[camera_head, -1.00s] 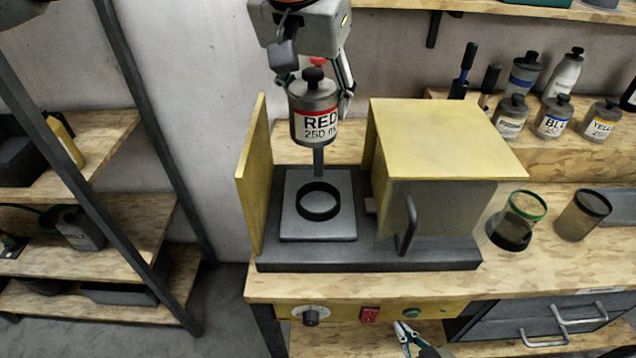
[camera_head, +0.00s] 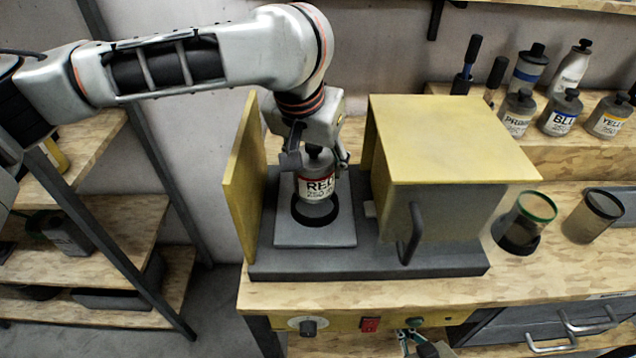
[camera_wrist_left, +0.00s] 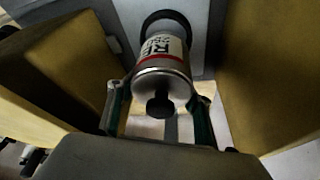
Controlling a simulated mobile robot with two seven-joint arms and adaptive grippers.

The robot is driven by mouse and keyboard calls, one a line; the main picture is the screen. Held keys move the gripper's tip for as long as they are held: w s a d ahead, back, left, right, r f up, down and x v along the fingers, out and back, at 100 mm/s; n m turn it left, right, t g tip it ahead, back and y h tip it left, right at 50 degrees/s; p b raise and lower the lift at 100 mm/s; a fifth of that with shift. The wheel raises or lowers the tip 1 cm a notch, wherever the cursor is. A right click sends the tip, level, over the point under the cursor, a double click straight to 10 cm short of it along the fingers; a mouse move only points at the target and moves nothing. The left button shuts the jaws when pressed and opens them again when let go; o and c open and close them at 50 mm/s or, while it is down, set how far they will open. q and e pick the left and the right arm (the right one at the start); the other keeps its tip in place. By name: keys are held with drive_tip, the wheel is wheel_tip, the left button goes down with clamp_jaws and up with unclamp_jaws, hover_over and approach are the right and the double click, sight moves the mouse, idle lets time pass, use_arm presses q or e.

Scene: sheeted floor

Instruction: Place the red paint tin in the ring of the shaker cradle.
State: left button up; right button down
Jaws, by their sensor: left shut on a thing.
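The red paint tin (camera_head: 317,183), grey with a white and red label and a dark cap, is upright in the head view. My left gripper (camera_head: 316,160) is shut around its upper part. It also shows in the wrist view (camera_wrist_left: 160,100), with the tin (camera_wrist_left: 163,62) between the fingers. The tin's lower end is at the dark ring (camera_head: 318,221) of the shaker cradle's grey plate (camera_head: 330,239). I cannot tell whether it is inside the ring or just above it. My right gripper (camera_head: 413,336) shows partly at the bottom edge; its opening is unclear.
A yellow panel (camera_head: 243,175) stands close left of the tin and a yellow-topped box (camera_head: 440,140) close right. Other tins (camera_head: 560,115) stand on a raised shelf. Two cups (camera_head: 592,215) stand on the bench at right.

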sight(318, 182)
use_arm(q)
wheel_tip(318, 182, down, 2)
wheel_tip(318, 182, down, 3)
drive_tip(key=shift+f+b, duration=0.15)
drive_tip(key=shift+b, duration=0.2)
drive_tip(key=o, duration=1.7)
